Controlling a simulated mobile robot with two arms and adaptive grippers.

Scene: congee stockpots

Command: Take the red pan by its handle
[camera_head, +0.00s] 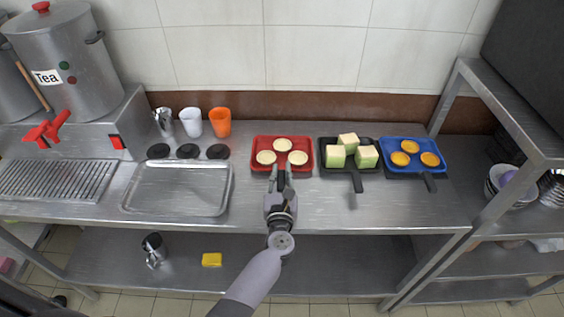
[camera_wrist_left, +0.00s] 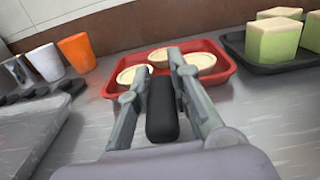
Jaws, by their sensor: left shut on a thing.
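The red pan (camera_head: 258,142) sits on the steel counter, between the empty metal tray and the black pan, with several round pale pieces in it. Its red rim also shows in the left wrist view (camera_wrist_left: 216,51). Its black handle (camera_wrist_left: 162,110) points toward me. My left gripper (camera_head: 281,174) is at the handle, with one finger on each side of it. In the left wrist view the gripper (camera_wrist_left: 163,62) is shut on the handle, though slight gaps beside it are hard to judge. The right gripper is not in view.
A black pan (camera_head: 328,170) with green-sided cubes and a blue pan (camera_head: 392,144) with orange rounds stand to the right. An empty metal tray (camera_head: 176,188) lies to the left, with a white cup (camera_head: 190,122) and an orange cup (camera_head: 220,122) behind. A shelf rack (camera_head: 480,215) stands at right.

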